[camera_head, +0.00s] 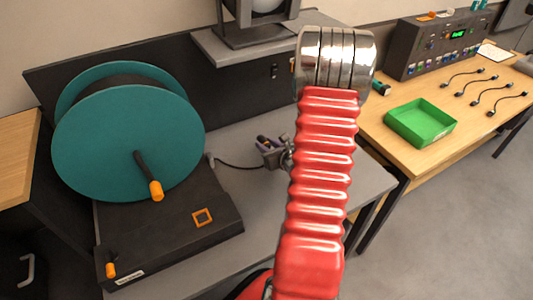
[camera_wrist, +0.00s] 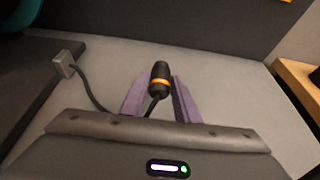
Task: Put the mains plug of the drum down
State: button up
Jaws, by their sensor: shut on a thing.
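The mains plug is black with an orange ring; in the wrist view the plug (camera_wrist: 160,74) sits between the purple fingers of my gripper (camera_wrist: 160,88), which is shut on it. In the head view my gripper (camera_head: 268,143) is over the grey bench, right of the drum, partly hidden by my red arm. The teal cable drum (camera_head: 125,145) stands on a black base (camera_head: 165,235). A dark cable (camera_head: 236,166) runs from a grey block on the bench beside the base to the plug; the block also shows in the wrist view (camera_wrist: 65,65).
The grey bench (camera_head: 370,180) is bare around my gripper. A dark upright panel (camera_head: 205,85) stands behind it. To the right, a wooden table (camera_head: 385,135) carries a green tray (camera_head: 420,122), several short black cables and a lighting console (camera_head: 440,45).

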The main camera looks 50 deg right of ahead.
jog(key=shift+f, duration=0.1)
jog(key=shift+f, duration=2)
jog(key=shift+f, duration=0.25)
jog(key=o, duration=1.2)
jog(key=shift+c, duration=0.2)
jog(key=shift+r, duration=0.15)
jog(key=shift+r, duration=0.15)
jog(key=v, duration=1.2)
jog(key=shift+d, duration=0.1)
